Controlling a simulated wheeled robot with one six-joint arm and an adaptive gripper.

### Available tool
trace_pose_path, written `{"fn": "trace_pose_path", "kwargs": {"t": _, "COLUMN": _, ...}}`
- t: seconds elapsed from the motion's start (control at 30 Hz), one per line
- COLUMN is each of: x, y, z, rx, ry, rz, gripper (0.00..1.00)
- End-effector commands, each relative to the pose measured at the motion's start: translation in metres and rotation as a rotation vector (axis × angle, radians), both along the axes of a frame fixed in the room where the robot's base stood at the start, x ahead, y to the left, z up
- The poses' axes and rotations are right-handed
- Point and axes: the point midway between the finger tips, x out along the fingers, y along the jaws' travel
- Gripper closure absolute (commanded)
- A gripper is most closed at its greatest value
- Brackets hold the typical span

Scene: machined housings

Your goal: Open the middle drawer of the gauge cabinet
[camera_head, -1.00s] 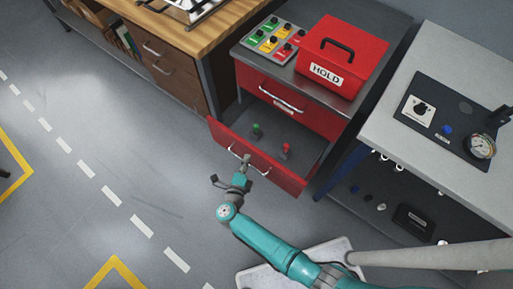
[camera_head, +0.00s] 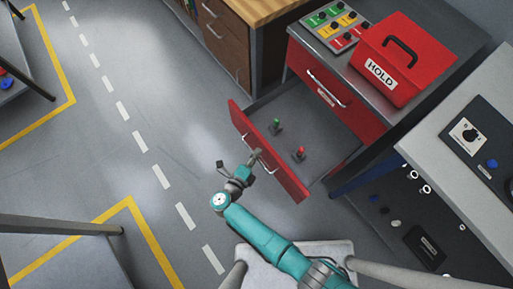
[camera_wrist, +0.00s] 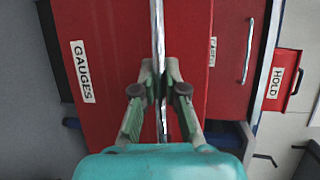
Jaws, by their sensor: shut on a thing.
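The red gauge cabinet (camera_head: 322,78) stands right of the middle in the head view. Its drawer (camera_head: 291,178) below the closed upper drawer is pulled well out. A green-topped item (camera_head: 276,126) and a red-topped item (camera_head: 299,153) stand upright inside it. My gripper (camera_head: 255,158) is at the drawer's front. In the wrist view, my gripper (camera_wrist: 160,75) is shut on the silver bar handle (camera_wrist: 158,25) of the drawer front, which has a GAUGES label (camera_wrist: 82,72). The fingers hide part of the handle.
A red HOLD box (camera_head: 405,65) and a button panel (camera_head: 337,24) sit on the cabinet top. A grey bench (camera_head: 445,145) stands at right, a wooden-topped cabinet (camera_head: 230,40) at upper left. Open floor (camera_head: 180,120) with dashed markings lies left of the drawer.

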Motion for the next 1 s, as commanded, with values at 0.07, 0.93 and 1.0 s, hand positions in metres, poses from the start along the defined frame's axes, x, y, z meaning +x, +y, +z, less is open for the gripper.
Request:
{"fn": "trace_pose_path", "kwargs": {"t": 0.07, "x": 0.000, "y": 0.000, "z": -0.001, "rx": 0.000, "ry": 0.001, "rz": 0.000, "gripper": 0.82}}
{"fn": "trace_pose_path", "kwargs": {"t": 0.93, "x": -0.048, "y": 0.030, "z": 0.010, "rx": 0.002, "ry": 0.001, "rz": 0.004, "gripper": 0.63}}
{"fn": "trace_pose_path", "kwargs": {"t": 1.0, "x": -0.054, "y": 0.033, "z": 0.011, "rx": 0.001, "ry": 0.000, "rz": 0.003, "gripper": 0.63}}
